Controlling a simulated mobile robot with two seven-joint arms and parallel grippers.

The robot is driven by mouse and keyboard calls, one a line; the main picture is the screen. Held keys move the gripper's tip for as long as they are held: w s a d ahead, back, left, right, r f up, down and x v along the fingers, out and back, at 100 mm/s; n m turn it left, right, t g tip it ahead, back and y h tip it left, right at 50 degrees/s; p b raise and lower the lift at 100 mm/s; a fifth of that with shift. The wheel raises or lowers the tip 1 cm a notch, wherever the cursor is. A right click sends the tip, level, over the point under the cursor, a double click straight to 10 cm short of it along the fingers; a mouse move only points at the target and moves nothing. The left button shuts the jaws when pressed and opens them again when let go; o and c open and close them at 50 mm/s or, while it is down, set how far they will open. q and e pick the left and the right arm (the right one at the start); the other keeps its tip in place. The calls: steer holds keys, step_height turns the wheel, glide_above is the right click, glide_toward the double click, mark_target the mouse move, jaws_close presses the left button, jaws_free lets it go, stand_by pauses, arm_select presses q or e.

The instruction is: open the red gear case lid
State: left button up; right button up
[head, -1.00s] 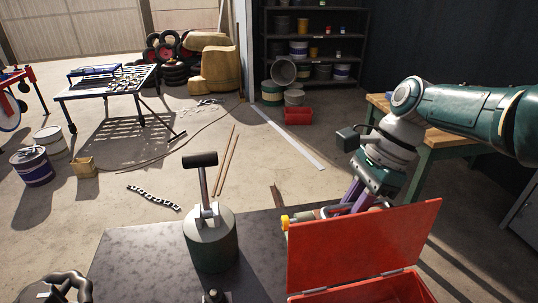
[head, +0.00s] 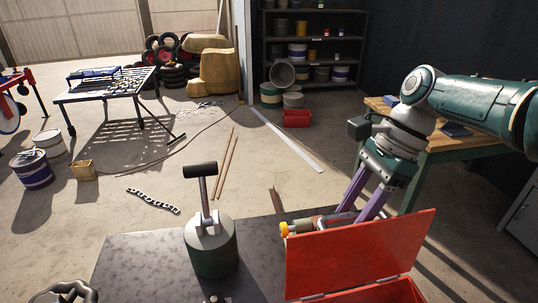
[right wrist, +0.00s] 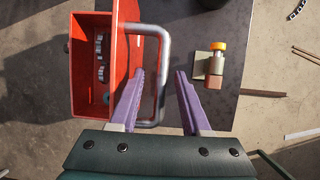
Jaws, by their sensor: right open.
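The red gear case (head: 375,292) is at the bottom right of the head view. Its lid (head: 360,255) stands raised, roughly upright, on the hinges. In the right wrist view the case (right wrist: 85,95) is open at the top, with metal chain-like or gear parts inside. A grey U-shaped handle (right wrist: 163,85) is on the lid's outer side. My right gripper (head: 358,207) is behind the lid, its fingertips partly hidden in the head view. In the right wrist view the gripper (right wrist: 160,72) is open, with the handle's bar between its purple fingers. My left gripper is not in view.
An orange-capped tool (head: 305,226) lies close beside the lid. A grey-topped green cylinder with a black T-handle (head: 210,245) stands on the dark table (head: 135,255). A dark wheel-like item (head: 70,292) is at the lower left. A wooden workbench (head: 465,145) is behind my right arm.

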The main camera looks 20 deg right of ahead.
steer(key=p+v, duration=0.1)
steer(key=v, duration=0.4)
steer(key=shift+d+r, duration=0.15)
steer(key=shift+r, duration=0.2)
steer(key=shift+r, duration=0.1)
